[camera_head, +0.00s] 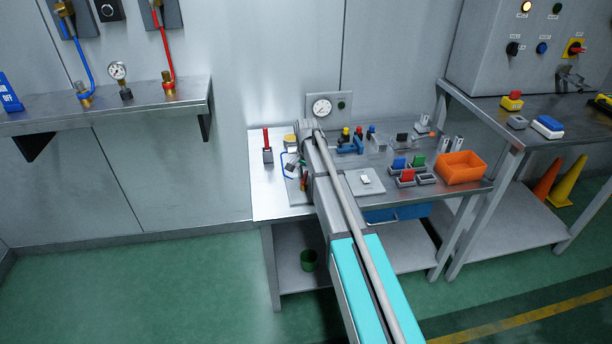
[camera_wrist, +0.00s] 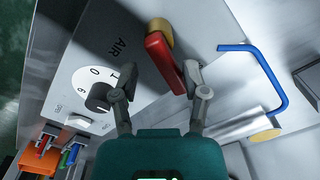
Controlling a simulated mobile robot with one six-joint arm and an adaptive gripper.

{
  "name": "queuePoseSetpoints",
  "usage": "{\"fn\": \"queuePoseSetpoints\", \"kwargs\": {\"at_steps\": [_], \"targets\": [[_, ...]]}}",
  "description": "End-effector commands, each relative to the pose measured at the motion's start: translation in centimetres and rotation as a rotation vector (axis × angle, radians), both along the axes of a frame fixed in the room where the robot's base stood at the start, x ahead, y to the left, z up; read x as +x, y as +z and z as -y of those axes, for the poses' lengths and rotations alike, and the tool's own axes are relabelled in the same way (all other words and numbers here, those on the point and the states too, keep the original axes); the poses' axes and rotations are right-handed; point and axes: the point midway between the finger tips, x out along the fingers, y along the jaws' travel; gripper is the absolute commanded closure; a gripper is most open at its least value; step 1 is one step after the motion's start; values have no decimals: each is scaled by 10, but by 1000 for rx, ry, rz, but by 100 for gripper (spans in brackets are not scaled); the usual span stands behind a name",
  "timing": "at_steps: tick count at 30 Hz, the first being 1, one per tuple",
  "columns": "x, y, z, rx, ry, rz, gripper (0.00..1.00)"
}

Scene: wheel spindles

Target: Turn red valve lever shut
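The red valve lever (camera_wrist: 165,62) shows in the wrist view, joined to a brass-coloured hub (camera_wrist: 158,32) on a grey panel beside the printed word AIR. My gripper (camera_wrist: 157,80) is open, with one finger on each side of the lever's free end. The lever's end lies close to the right finger; I cannot tell whether they touch. The left finger stands clear of it. In the head view, my arm covers much of this part of the bench, and a small red piece (camera_head: 304,183) beside it may be the lever.
A white dial with a black knob (camera_wrist: 98,96) lies left of the gripper. A blue bent rod (camera_wrist: 262,62) is at right. On the bench are a red upright handle (camera_head: 267,140), a white switch plate (camera_head: 365,181) and an orange bin (camera_head: 460,167).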

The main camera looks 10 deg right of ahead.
Motion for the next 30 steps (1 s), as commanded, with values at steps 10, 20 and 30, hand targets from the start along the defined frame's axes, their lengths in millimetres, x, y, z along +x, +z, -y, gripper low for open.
{"fn": "queuePoseSetpoints", "kwargs": {"at_steps": [10, 20, 30], "targets": [[-4, 0, 3, -1, -237, -1, 43], [-8, 0, 5, -1, -462, -1, 43], [-13, 0, 6, -1, -692, -1, 43]]}}
